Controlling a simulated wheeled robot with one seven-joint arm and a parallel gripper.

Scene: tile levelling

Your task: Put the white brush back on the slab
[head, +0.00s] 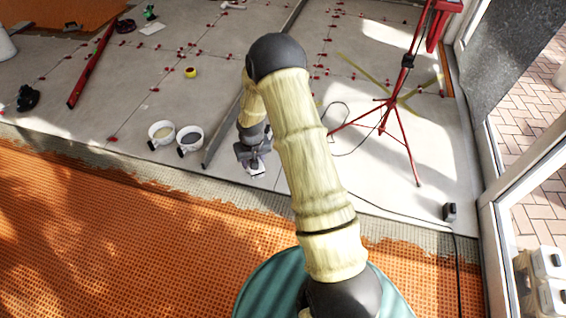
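A small white object (232,5) lies on the slab at the top edge of the picture. It may be the white brush, but it is too small to be sure.
A red tripod (401,130) with a trailing cable stands right. Red clips dot the slab. Orange matting (120,240) covers the foreground. A glass door frame (497,215) bounds the right.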

